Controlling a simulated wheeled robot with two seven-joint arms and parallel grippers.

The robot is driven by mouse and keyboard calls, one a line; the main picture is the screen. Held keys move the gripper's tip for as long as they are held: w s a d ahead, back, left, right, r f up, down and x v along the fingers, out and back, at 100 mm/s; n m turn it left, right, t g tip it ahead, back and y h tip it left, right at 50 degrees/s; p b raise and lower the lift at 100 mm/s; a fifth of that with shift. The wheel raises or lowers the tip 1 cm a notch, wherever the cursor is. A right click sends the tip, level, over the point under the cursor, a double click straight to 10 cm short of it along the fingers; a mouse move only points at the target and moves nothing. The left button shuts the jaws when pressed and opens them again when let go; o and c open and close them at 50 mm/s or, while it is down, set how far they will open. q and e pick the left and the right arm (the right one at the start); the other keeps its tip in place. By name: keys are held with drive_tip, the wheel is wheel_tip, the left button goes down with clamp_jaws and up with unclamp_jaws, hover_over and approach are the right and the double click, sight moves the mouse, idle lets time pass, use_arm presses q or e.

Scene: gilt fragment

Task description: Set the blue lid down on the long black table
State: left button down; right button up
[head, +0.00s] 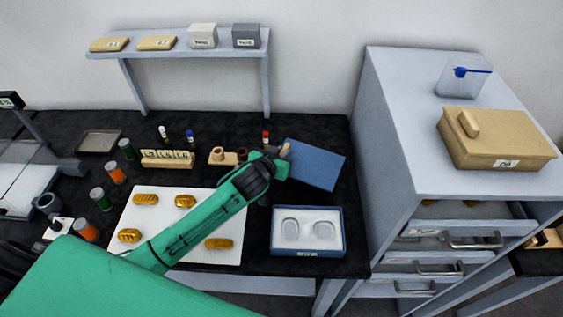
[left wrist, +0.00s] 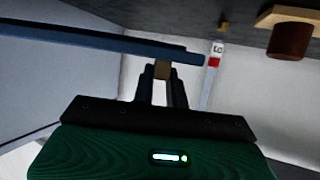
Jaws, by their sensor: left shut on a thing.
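My left gripper (head: 280,160) reaches in from the left over the long black table (head: 310,125). It is shut on a small tan knob on the blue lid (head: 318,166). The lid is a flat blue panel behind the open blue box (head: 307,250). In the left wrist view the lid (left wrist: 90,38) shows edge-on beyond my fingers (left wrist: 162,78), with the knob between them. It looks held clear of the table, but the height is hard to tell. My right gripper is not in view.
A white board (head: 150,220) with several gold pieces lies under my arm. Small bottles and a label rack (head: 167,159) stand behind it. A grey drawer cabinet (head: 440,180) rises at the right. A shelf (head: 190,50) stands at the back. Bare table shows around the box.

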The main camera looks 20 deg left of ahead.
use_arm(q)
drive_tip(key=shift+f, duration=2.4)
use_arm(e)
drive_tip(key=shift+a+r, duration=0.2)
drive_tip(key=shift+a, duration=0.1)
